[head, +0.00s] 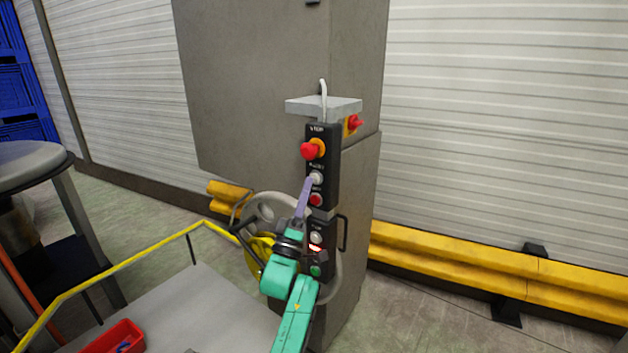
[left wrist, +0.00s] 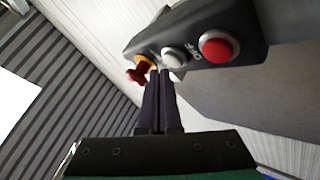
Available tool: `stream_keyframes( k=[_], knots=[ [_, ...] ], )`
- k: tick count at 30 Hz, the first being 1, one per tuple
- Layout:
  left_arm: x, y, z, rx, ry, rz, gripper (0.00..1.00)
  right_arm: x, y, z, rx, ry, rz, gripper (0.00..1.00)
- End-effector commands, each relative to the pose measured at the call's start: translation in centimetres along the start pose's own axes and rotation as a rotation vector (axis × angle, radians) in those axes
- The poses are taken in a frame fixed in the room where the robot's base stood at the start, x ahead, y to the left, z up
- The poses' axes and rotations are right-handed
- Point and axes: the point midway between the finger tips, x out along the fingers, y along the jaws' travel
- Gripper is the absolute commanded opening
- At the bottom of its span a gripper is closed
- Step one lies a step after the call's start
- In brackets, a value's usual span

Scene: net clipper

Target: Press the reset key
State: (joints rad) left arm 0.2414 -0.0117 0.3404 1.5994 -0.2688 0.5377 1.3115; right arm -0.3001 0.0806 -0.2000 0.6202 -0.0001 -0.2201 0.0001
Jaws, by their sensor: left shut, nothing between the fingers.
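The black control box (head: 333,160) hangs on the grey cabinet. It carries a red mushroom knob on an orange base (head: 310,150), then a white key (head: 317,178) under a small label that looks like RESET, then a red button (head: 316,199). My left gripper (head: 308,181) is shut and empty, its fingertips close to the white key. In the left wrist view the shut fingers (left wrist: 159,76) point at the white key (left wrist: 174,57), between the mushroom knob (left wrist: 139,72) and the red button (left wrist: 219,46). I cannot tell whether the tips touch it.
A lower box section has another white button (head: 316,237) and a green one (head: 315,271). A grey handwheel (head: 262,208) stands behind my arm. A yellow rail (head: 130,262) and a red tray (head: 115,338) lie to the left. A yellow barrier (head: 450,260) runs along the wall.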

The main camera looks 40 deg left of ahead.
Motion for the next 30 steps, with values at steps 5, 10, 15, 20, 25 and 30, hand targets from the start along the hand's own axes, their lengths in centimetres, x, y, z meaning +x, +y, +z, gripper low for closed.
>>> stream_keyframes(
  k=[5, 10, 15, 20, 25, 30],
  knots=[
    [0.36, -0.25, 0.28, 0.000, -0.001, 0.001, 0.00, 0.29, -0.03, 0.02, 0.000, 0.000, 0.000, 0.00],
    [0.36, -0.23, 0.26, 0.000, -0.001, 0.000, 0.00, 0.25, -0.03, 0.01, 0.000, 0.000, 0.000, 0.00],
    [0.39, -0.29, 0.30, 0.000, -0.001, 0.001, 0.00, 0.33, -0.04, 0.02, 0.000, 0.000, 0.000, 0.00],
    [0.51, -0.40, 0.42, 0.000, -0.001, 0.001, 0.00, 0.45, -0.05, 0.03, 0.000, 0.000, -0.001, 0.00],
    [0.65, -0.50, 0.51, 0.000, 0.000, 0.001, 0.00, 0.58, -0.07, 0.04, 0.000, 0.000, -0.001, 0.00],
    [0.81, -0.59, 0.60, 0.000, 0.000, 0.001, 0.00, 0.69, -0.09, 0.05, 0.001, 0.000, -0.001, 0.00]
  ],
)
